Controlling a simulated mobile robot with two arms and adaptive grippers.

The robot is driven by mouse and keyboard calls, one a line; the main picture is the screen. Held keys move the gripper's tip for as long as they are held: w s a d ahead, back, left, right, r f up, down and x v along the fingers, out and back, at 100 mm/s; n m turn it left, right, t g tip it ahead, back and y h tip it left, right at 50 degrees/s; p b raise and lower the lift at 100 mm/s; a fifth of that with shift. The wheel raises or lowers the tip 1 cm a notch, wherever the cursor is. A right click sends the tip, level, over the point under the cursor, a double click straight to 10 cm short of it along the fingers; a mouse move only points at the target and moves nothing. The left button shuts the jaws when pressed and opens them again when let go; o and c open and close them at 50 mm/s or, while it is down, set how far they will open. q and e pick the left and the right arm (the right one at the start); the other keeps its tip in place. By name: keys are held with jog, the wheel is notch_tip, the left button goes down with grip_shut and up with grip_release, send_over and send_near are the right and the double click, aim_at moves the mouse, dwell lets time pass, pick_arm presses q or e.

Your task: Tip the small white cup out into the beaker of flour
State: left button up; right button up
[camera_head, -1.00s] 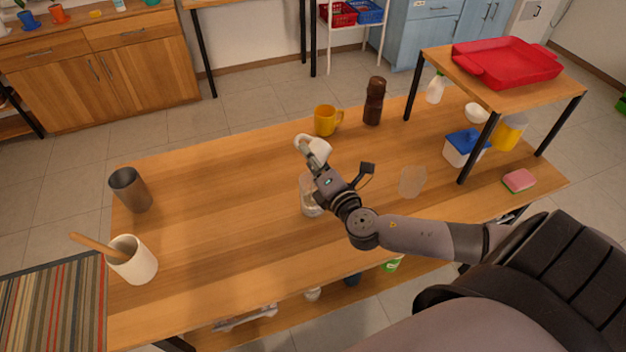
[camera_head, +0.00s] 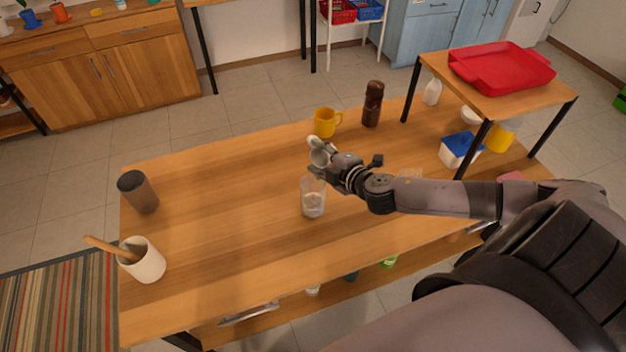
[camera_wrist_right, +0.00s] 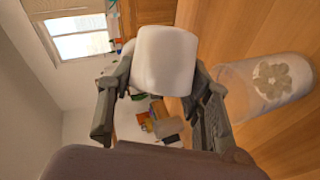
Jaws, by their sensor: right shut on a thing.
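My right gripper (camera_head: 334,160) is shut on the small white cup (camera_head: 316,145), holding it above the table near the top of the clear beaker (camera_head: 313,190). The cup is strongly tilted, and its grey mouth faces the head camera. I cannot tell whether anything is in it. The beaker stands upright on the table with pale flour low inside. In the right wrist view the cup (camera_wrist_right: 165,62) sits between the two fingers, and the beaker (camera_wrist_right: 238,85) with a pale clump of flour (camera_wrist_right: 272,80) is to its right. My left gripper is out of view.
A grey tumbler (camera_head: 138,193) and a white crock with a wooden utensil (camera_head: 146,262) are at the left. A raised shelf (camera_head: 495,98) stands at the right. The table's left middle is clear.

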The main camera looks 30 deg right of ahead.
jog(key=shift+d+m+y+p, duration=0.25)
jog(key=shift+m+y+p, duration=0.15)
jog(key=m+p, duration=0.1)
jog(key=g+y, duration=0.1)
jog(key=m+p, duration=0.1)
jog(key=shift+w+d+f+m+g+y+p, duration=0.2)
jog(key=shift+w+d+m+g+y+p, duration=0.1)
jog(key=shift+d+y, duration=0.1)
jog(key=shift+d+f+m+y, duration=0.1)
jog(key=shift+d+m+y, duration=0.05)
jog(key=shift+m+y, duration=0.15)
jog(key=shift+w+d+f+p, duration=0.2)
jog(key=shift+d+p, duration=0.1)
jog(key=shift+p, duration=0.05)
jog(key=shift+w+d+f+m+g+y+b, duration=0.6)
jog(key=shift+w+d+f+m+y+b, duration=0.45)
jog(key=shift+d+m+y+b, duration=1.45)
jog(key=shift+h, duration=0.4)
jog(key=r+p, duration=0.1)
jog(key=p, duration=0.1)
jog(key=r+p, duration=0.2)
jog(key=d+r+p, duration=0.1)
jog(key=r+p, duration=0.1)
jog(key=shift+r, duration=0.15)
